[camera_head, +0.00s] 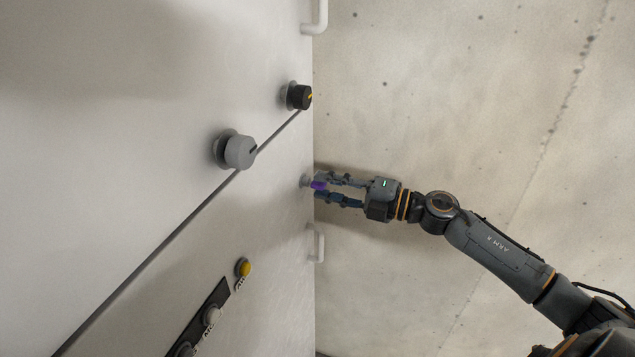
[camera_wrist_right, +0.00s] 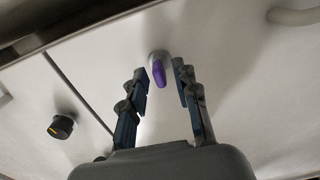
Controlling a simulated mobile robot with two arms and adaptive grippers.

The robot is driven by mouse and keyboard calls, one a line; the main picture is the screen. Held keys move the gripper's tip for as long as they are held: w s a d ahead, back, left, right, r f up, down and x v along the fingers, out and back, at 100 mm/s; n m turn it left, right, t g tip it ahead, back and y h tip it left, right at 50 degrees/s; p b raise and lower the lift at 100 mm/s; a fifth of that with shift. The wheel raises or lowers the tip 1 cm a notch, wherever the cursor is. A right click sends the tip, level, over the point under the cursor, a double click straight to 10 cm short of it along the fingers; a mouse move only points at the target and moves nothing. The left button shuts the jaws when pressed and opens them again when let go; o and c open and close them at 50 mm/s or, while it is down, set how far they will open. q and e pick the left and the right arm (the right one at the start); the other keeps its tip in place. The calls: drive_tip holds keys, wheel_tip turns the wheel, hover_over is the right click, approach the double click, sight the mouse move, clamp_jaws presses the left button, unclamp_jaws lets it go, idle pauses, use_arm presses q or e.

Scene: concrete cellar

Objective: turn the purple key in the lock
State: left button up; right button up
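The purple key (camera_head: 319,185) sits in its round grey lock (camera_head: 306,181) at the right edge of the pale panel. My right gripper (camera_head: 318,186) is at the key, with one finger on each side of it. In the right wrist view the purple key (camera_wrist_right: 159,73) and the lock (camera_wrist_right: 159,56) show between and just beyond the fingertips of the right gripper (camera_wrist_right: 160,84). The fingers are apart, with a visible gap on both sides of the key. My left gripper is not in view.
The panel (camera_head: 100,120) carries a grey knob (camera_head: 240,151), a black knob with a yellow mark (camera_head: 300,97), white handles (camera_head: 316,18) (camera_head: 317,243), and a yellow button (camera_head: 243,268). The black knob also shows in the wrist view (camera_wrist_right: 61,127). A concrete surface (camera_head: 450,80) lies to the right.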

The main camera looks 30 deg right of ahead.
drive_tip(key=shift+c, duration=0.4)
clamp_jaws()
drive_tip(key=shift+r, duration=0.1)
